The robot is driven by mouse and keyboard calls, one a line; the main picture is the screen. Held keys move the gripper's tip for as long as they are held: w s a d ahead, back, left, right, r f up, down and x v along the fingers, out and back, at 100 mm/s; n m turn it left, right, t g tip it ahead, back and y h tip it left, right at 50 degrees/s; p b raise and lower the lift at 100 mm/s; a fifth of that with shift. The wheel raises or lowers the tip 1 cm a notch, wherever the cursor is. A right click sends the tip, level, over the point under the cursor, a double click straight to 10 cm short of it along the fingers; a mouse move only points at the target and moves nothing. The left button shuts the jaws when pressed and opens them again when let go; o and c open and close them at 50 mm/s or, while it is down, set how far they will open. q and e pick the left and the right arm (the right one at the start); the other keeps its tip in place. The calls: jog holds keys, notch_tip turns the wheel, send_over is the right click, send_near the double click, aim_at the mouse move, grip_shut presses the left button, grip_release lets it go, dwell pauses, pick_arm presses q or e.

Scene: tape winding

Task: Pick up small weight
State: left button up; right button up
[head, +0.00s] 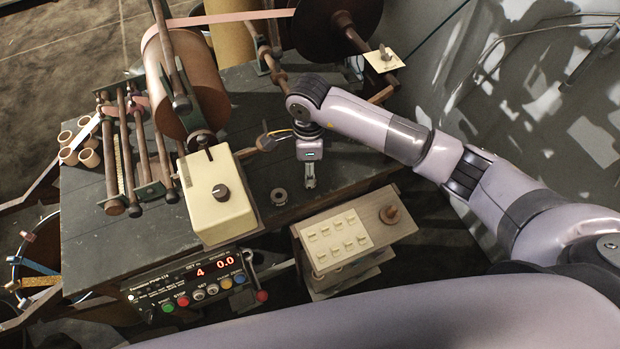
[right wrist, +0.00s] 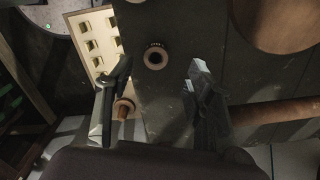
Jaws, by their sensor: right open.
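The small weight (head: 279,196) appears to be the small dark ring with a hole in its middle, lying flat on the dark tabletop (head: 130,222). In the right wrist view the small weight (right wrist: 155,57) lies between and slightly beyond the two fingertips, untouched. My right gripper (head: 310,183) points down over the tabletop, just right of the weight in the head view. In the right wrist view my right gripper (right wrist: 161,72) has its fingers wide apart with nothing between them. My left gripper does not show.
A cream control box (head: 217,195) with a dark knob stands left of the weight. Rollers and a large brown drum (head: 187,85) stand behind.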

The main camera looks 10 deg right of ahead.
jog(key=f, duration=0.1)
jog(key=f+p, duration=0.2)
jog(key=shift+s+f, duration=0.3)
jog(key=shift+f, duration=0.7)
jog(key=shift+c, duration=0.5)
grip_shut()
